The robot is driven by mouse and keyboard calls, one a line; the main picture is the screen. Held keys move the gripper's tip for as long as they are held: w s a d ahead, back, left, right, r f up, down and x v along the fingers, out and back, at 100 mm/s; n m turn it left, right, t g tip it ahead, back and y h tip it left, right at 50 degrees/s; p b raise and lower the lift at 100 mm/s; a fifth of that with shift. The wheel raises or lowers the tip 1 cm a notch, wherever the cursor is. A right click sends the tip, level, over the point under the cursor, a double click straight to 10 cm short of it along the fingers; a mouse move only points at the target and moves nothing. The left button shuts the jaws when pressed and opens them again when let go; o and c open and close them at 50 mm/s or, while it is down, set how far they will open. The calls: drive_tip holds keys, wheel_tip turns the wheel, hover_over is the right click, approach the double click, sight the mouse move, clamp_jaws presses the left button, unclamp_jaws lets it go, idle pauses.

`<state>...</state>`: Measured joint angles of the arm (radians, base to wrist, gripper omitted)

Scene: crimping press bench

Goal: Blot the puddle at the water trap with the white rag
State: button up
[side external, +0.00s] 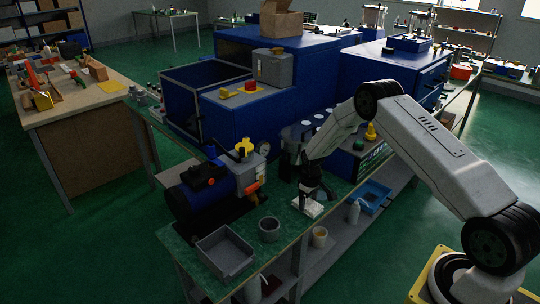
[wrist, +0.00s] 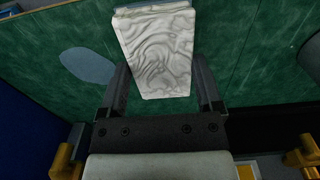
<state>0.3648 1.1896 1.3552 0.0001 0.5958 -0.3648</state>
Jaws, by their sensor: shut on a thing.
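The white rag (side external: 311,208) is a wrinkled, folded pad at the front part of the green bench top. My gripper (side external: 310,193) points down over it; in the wrist view my two fingers (wrist: 160,66) stand at either side of the rag (wrist: 155,35) and are shut on it. I cannot tell whether the rag touches the bench. The puddle (wrist: 88,65) shows in the wrist view as a pale blue-grey oval on the green surface, left of the rag and apart from it. I cannot make out the puddle or surely identify the water trap in the side view.
A dark blue compressor (side external: 198,200) with a grey, yellow-knobbed unit (side external: 244,168) stands left of my gripper. A grey tray (side external: 225,252) and a grey cup (side external: 269,229) are at the bench front. A dark cylinder (side external: 294,145) stands close behind my gripper.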

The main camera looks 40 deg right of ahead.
drive_tip(key=shift+a, duration=1.3)
drive_tip(key=shift+a+r, duration=0.1)
drive_tip(key=shift+a, duration=0.25)
wheel_tip(320, 180, up, 8)
drive_tip(key=shift+d, duration=0.1)
drive_tip(key=s+a+r, duration=0.4)
drive_tip(key=a+r, duration=0.2)
drive_tip(key=a, duration=0.1)
drive_tip(key=s+a+r, duration=0.5)
drive_tip(key=a, duration=0.3)
drive_tip(key=shift+s+a+r, duration=0.25)
drive_tip(key=shift+r, duration=0.1)
